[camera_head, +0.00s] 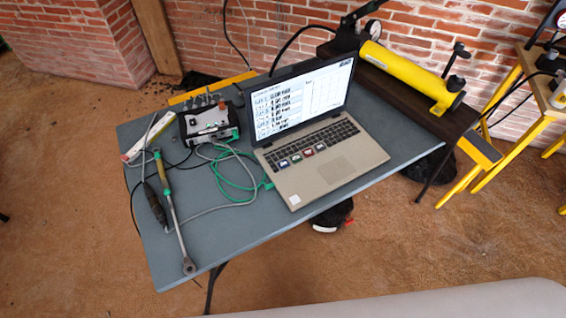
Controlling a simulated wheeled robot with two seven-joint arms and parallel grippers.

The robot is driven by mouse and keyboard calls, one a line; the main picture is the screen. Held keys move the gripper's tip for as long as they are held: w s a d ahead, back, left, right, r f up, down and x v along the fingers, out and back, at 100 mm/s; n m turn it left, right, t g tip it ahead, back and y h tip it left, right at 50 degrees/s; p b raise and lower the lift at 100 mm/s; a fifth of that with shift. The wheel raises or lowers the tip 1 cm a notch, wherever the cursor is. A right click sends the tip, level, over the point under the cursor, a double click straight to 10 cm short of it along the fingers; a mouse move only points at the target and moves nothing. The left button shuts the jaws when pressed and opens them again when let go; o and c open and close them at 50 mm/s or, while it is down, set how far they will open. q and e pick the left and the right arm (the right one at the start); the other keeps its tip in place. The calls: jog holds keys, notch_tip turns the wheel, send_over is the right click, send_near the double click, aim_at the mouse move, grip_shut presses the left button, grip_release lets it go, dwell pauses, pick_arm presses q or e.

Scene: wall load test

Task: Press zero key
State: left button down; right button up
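An open laptop (325,165) stands on the grey folding table, its screen (300,95) lit with lines of text and a blank grid. Its dark keyboard (312,142) faces the front, with several coloured key-like patches (302,155) along the lower edge. The single zero key is too small to make out. Neither of my grippers is in view, and nothing of mine touches the laptop or visibly covers it.
The grey table (225,235) also bears a measuring box (208,124) with green and grey cables, a long wrench (174,215) and a white power strip (147,137). A yellow hydraulic pump (410,75) stands behind right. The table's front middle is clear.

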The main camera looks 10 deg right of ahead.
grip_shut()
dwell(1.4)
